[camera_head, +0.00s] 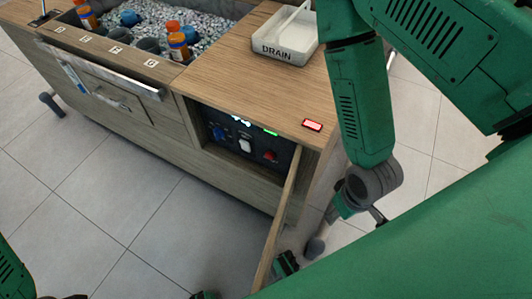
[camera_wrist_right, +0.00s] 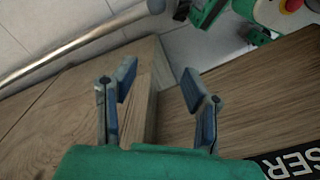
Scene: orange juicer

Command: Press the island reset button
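On the wooden island (camera_head: 245,70), an open compartment holds a dark control panel (camera_head: 225,120). The panel has a red button (camera_head: 270,155), a white switch (camera_head: 245,145) and a blue knob (camera_head: 218,133). No reset label is readable. A hinged wooden door (camera_head: 272,235) stands swung outward at the compartment's right. My right gripper (camera_wrist_right: 158,80) is open, with a wooden board edge between or just beyond its fingers; contact is unclear. In the head view, my own body mostly hides it. Only dark tips show at the bottom edge, possibly my left gripper (camera_head: 75,297).
Tiled floor (camera_head: 150,215) is clear before the island. A drawer handle (camera_head: 100,70) juts out.

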